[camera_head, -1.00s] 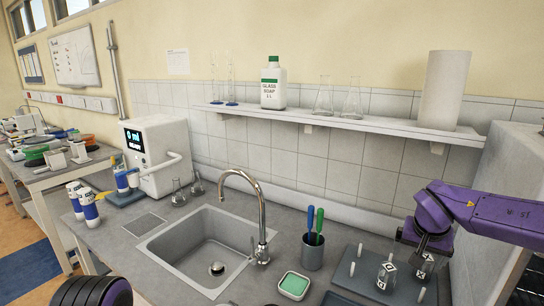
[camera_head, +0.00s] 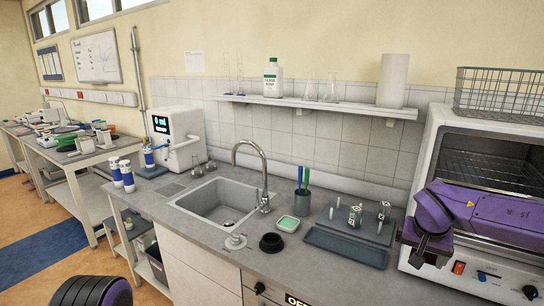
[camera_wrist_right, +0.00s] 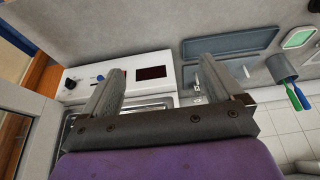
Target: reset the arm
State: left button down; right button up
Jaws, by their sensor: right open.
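My right arm, purple with a dark gripper (camera_head: 428,252), comes in from the right in the head view. Its gripper hangs in front of the white oven (camera_head: 424,190), to the right of the rack. In the right wrist view the gripper's two grey fingers (camera_wrist_right: 163,72) are spread apart with nothing between them. A round black and purple part of my left arm shows at the bottom left of the head view; my left gripper is out of the picture.
A grey tray (camera_head: 345,248) lies in front of the rack. The sink (camera_head: 222,205) with its tall tap (camera_head: 264,178), a brush cup (camera_head: 302,203), a green sponge dish (camera_head: 287,223) and a black ring (camera_head: 271,243) are to the left. A wire basket (camera_head: 500,92) tops the oven.

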jog(key=s+a+f+m+t+h+b, duration=0.1)
jog(key=s+f+m+t+h+b, duration=0.2)
jog(key=f, duration=0.9)
jog(key=s+a+f+m+t+h+b, duration=0.1)
jog(key=s+f+m+b, duration=0.4)
jog(key=f, duration=0.7)
pick_arm(q)
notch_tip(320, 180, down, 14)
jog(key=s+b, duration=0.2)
jog(key=b, duration=0.3)
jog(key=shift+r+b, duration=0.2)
jog(key=shift+b, duration=0.1)
pick_arm(e)
jog(key=s+a+f+n+g+y, duration=0.1)
jog(key=s+f+n+g, duration=0.1)
jog(key=s+f, duration=1)
jog(key=s+a+f+n+g+y, duration=0.2)
jog(key=s+f+n, duration=0.3)
jog(key=s+f, duration=0.8)
jog(key=s, duration=0.4)
jog(key=shift+s+f+n+g, duration=0.15)
jog(key=shift+s+n+g, duration=0.15)
jog(key=shift+s, duration=0.1)
